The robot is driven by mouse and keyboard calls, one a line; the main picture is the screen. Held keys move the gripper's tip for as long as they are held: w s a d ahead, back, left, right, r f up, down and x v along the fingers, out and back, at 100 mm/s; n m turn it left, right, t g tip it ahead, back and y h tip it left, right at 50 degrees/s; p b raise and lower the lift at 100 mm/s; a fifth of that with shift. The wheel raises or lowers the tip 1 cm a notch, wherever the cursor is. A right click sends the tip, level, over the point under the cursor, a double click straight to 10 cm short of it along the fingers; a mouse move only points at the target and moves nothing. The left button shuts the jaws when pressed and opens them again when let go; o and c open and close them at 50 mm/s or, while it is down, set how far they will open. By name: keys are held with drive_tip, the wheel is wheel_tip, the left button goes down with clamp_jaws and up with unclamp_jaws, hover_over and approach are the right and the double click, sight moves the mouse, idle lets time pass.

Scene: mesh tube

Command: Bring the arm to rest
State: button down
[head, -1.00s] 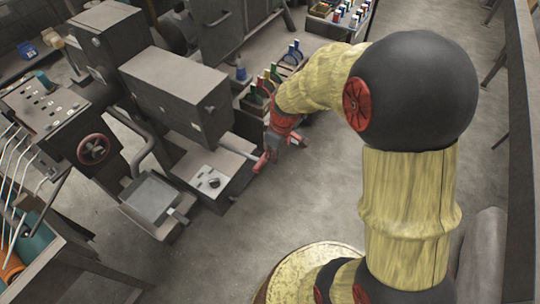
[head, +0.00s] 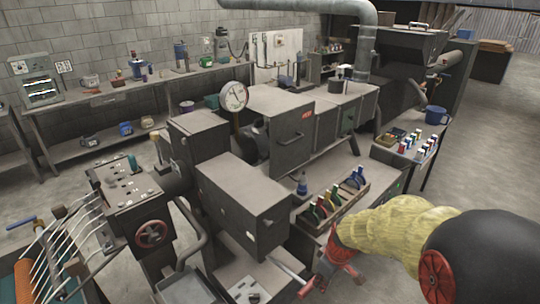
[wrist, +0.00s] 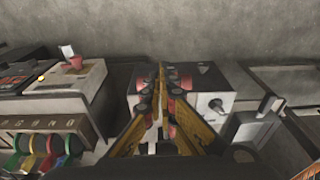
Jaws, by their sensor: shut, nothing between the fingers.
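My gripper (head: 308,284) is at the bottom of the head view, at the end of my yellow-sleeved arm. Its red wrist part hangs beside the front right side of the grey machine (head: 243,204). In the wrist view, its two yellow-edged fingers (wrist: 162,72) come together over the machine, with nothing held between them. A small grey block with a round knob (wrist: 212,103) shows just right of the fingers. I cannot tell the exact gap between fingertips and machine.
A tray of coloured-handled tools (head: 335,204) stands just beyond my wrist. A handwheel (head: 151,233) and a control box are at left. A bench (head: 110,97) runs along the back wall. Open floor (head: 480,160) lies to the right.

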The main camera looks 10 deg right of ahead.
drive_tip(key=s+a+r+m+t, duration=0.1)
drive_tip(key=s+r+m+t, duration=0.1)
drive_tip(key=s+r, duration=0.7)
drive_tip(key=s+a+r+m+t+h, duration=0.1)
drive_tip(key=s+a+r+m+t, duration=0.1)
drive_tip(key=s+r+m, duration=0.3)
drive_tip(key=v, duration=1)
drive_tip(key=shift+w+a+r, duration=0.15)
drive_tip(key=shift+a+r, duration=0.1)
drive_tip(key=shift+r, duration=0.1)
drive_tip(key=c, duration=2.6)
unclamp_jaws()
